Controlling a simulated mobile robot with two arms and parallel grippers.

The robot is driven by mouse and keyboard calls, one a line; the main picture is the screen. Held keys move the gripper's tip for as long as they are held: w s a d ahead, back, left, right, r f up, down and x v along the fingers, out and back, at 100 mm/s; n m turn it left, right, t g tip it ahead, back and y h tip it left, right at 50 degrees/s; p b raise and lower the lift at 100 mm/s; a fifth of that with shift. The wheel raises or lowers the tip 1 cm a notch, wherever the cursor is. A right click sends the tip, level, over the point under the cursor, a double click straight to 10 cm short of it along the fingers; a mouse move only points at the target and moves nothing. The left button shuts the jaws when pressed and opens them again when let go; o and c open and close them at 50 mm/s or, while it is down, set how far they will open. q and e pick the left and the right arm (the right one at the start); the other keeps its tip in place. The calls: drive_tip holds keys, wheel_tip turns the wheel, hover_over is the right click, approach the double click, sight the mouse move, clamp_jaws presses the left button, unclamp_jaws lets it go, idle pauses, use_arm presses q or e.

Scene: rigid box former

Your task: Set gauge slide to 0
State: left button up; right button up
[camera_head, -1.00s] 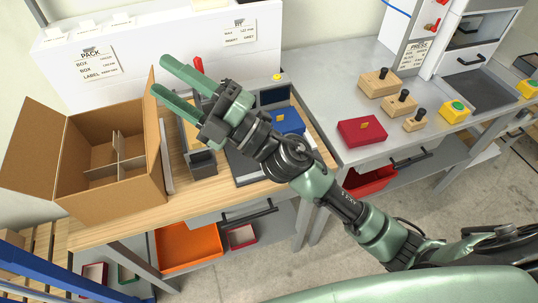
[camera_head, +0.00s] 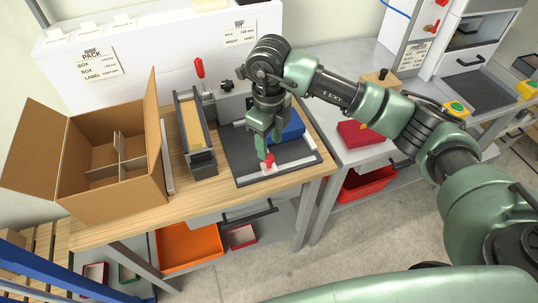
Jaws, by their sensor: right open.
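The gauge slide shows as a small red knob (camera_head: 269,160) on a pale rail (camera_head: 288,168) along the front of a dark plate (camera_head: 238,164) on the wooden bench. My right gripper (camera_head: 264,152) points down at the knob, its green fingers open and close above or around it. I cannot tell whether they touch it. The scale marks are too small to read. A blue box (camera_head: 292,131) lies on the plate just behind, partly hidden by my right gripper. My left gripper is not in view.
An open cardboard box (camera_head: 115,150) with dividers stands at the left. A dark holder with a tan stack (camera_head: 190,125) and a red-handled lever (camera_head: 199,68) stand beside the plate.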

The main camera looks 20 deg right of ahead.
sight(269, 156)
drive_tip(key=shift+a+f+p, duration=0.1)
drive_tip(key=shift+f+p, duration=0.6)
drive_tip(key=shift+f, duration=2.35)
clamp_jaws()
drive_tip(key=shift+r, duration=0.1)
